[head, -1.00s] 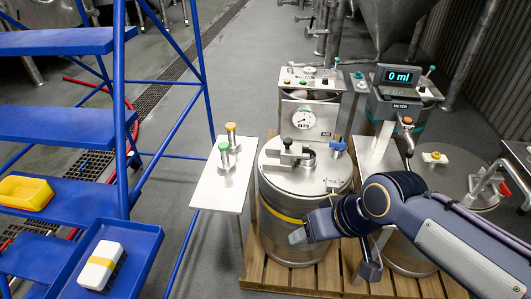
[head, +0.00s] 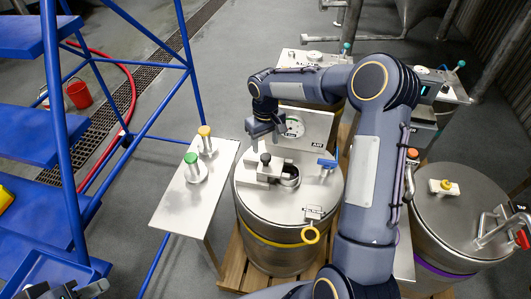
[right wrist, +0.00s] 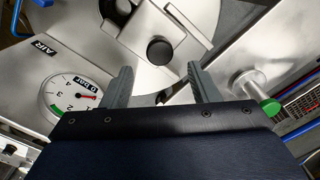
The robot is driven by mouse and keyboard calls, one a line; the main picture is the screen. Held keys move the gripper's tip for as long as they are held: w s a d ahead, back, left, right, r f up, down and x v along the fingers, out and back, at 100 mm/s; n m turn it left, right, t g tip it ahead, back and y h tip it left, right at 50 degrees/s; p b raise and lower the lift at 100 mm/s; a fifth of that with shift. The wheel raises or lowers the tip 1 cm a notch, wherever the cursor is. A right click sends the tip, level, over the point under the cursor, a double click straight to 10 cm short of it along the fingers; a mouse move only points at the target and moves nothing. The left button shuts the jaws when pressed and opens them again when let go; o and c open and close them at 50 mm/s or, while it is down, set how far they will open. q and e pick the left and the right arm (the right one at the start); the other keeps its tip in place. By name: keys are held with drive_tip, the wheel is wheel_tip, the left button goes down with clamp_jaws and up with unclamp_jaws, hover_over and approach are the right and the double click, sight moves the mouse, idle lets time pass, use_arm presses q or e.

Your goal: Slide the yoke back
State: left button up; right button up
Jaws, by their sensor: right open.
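The yoke (head: 262,171), a flat metal piece with a black knob, lies on the round steel lid (head: 270,210) of the middle vessel. It sits beside and partly around a short round port (head: 290,177). My right gripper (head: 264,137) hangs just behind the yoke, pointing down, its jaws open and empty. In the right wrist view the black knob (right wrist: 160,50) shows beyond and between the two spread fingertips (right wrist: 160,82), apart from them.
The pressure gauge panel (head: 310,135) stands close behind the right gripper. A side plate (head: 185,215) with green- and yellow-topped posts is at the left. Another vessel (head: 460,220) stands at the right.

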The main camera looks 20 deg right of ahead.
sight(266, 156)
wheel_tip(266, 156, down, 6)
drive_tip(key=shift+f+p, duration=0.1)
drive_tip(key=shift+p, duration=0.25)
drive_tip(key=shift+c, duration=0.4)
